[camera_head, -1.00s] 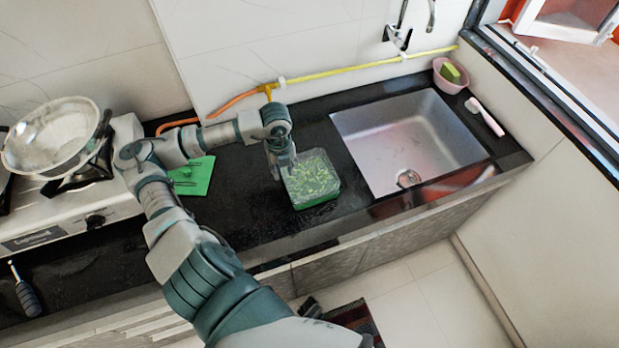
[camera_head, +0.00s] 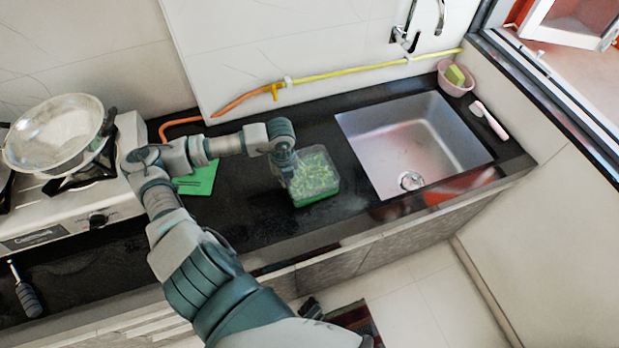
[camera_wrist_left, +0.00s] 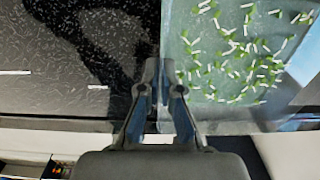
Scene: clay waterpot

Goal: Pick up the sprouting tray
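The sprouting tray (camera_head: 322,186) is a clear-walled box with a green base, full of green and white sprouts. It is at the counter's front part, left of the sink. In the left wrist view the tray (camera_wrist_left: 225,60) fills the upper right. My left gripper (camera_head: 284,172) is at the tray's left side. In the left wrist view its fingertips (camera_wrist_left: 160,68) are close together, one on each side of the tray's wall, and look shut on it. I cannot tell whether the tray's base touches the counter. My right gripper is not in view.
The steel sink (camera_head: 415,140) lies right of the tray. A green sheet (camera_head: 199,180) lies to its left, under my arm. A stove with a metal pan (camera_head: 55,135) stands at far left. A pink bowl (camera_head: 455,80) and a brush (camera_head: 490,120) are right of the sink.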

